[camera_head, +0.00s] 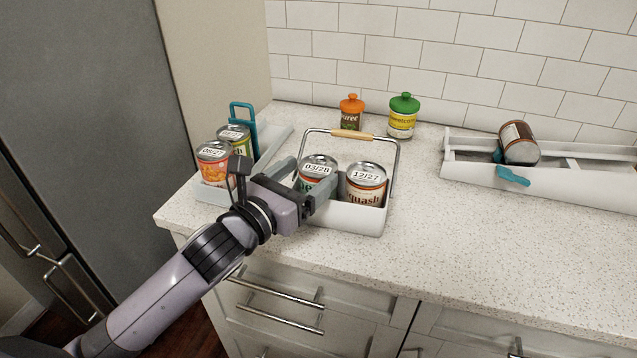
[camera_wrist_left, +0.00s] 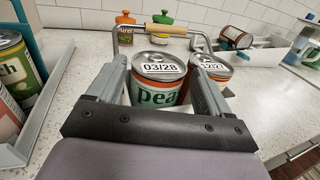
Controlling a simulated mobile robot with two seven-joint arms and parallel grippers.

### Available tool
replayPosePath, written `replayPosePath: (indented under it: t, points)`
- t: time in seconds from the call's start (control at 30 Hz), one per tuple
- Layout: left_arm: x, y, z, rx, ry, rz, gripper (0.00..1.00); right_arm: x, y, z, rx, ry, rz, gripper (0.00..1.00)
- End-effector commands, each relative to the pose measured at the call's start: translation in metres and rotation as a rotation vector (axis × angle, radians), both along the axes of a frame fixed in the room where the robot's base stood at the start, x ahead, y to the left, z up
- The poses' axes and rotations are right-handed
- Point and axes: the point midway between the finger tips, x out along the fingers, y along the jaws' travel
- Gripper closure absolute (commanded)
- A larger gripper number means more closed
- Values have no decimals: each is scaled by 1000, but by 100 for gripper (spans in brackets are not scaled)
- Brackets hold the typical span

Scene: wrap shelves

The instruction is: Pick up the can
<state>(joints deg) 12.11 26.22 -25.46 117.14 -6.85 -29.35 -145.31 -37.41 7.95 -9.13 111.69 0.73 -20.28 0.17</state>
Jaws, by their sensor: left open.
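A can labelled 03/28 (camera_head: 318,172) stands upright in a white handled basket (camera_head: 362,217). It also shows in the left wrist view as a pea can (camera_wrist_left: 160,75). A squash can labelled 12/27 (camera_head: 367,184) stands to its right in the same basket. My left gripper (camera_head: 318,183) is open, with its fingers on either side of the 03/28 can. In the left wrist view the right finger passes between the two cans. Whether the fingers touch the can is not clear. My right gripper is not in view.
The basket's wire handle with wooden grip (camera_head: 350,134) stands up behind the cans. Two cans (camera_head: 214,164) sit in a white holder at left. Orange-lidded (camera_head: 351,112) and green-lidded (camera_head: 403,116) jars stand behind. A white rack (camera_head: 560,180) holds a tipped can (camera_head: 519,143).

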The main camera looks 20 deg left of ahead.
Motion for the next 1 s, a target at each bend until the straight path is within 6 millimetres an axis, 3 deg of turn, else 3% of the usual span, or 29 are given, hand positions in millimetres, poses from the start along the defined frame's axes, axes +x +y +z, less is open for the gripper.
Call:
replayPosePath:
  t: [0.2, 0.47, 0.63, 1.0]
  points:
    - [18, -6, 0, 0, -1, 0, 20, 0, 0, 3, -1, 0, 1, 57]
    - [20, -7, 0, 0, 0, -1, 20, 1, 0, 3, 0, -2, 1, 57]
    - [20, -7, -1, 0, 0, 0, 71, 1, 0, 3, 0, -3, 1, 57]
    - [20, -7, 7, 1, -4, -1, 71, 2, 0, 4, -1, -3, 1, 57]
